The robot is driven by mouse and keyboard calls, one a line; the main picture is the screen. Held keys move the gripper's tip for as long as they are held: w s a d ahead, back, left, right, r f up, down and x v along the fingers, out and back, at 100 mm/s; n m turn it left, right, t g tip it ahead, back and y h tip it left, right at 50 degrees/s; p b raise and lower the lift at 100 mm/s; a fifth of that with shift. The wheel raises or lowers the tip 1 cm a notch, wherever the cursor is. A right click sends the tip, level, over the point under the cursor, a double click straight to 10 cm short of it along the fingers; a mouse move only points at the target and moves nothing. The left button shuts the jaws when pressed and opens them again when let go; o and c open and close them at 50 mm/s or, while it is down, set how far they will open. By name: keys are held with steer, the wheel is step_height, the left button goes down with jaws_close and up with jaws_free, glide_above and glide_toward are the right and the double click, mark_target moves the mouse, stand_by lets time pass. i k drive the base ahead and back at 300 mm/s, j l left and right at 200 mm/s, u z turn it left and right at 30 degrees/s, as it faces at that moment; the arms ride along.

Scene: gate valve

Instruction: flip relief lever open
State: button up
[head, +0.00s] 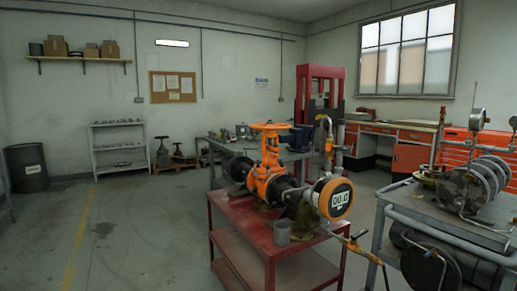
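An orange gate valve (268,172) with an orange handwheel (270,126) is mounted in dark flanged piping above a red cart. A round orange gauge (335,199) with a digital display stands at the pipe's right end. Behind and above the gauge rises a slim upright fitting (328,148) with a small curved part at its top. This may be the relief valve and its lever, but it is too small to tell the lever's position. A yellow-handled fitting (353,241) sits low on a line right of the cart. My gripper is not in view.
The red cart (232,212) carries a grey cup (281,232) near its front edge. A metal bench (400,209) with pumps and gauges stands close on the right. A workbench and red press (320,72) are behind. The floor (130,235) at left is clear.

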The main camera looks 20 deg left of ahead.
mark_target(338, 148)
steer(key=u, duration=0.4)
steer(key=i, duration=1.2)
steer(key=i+j, duration=0.1)
steer(key=i, duration=1.1)
steer(key=l+z, duration=0.05)
steer(key=l, duration=0.05)
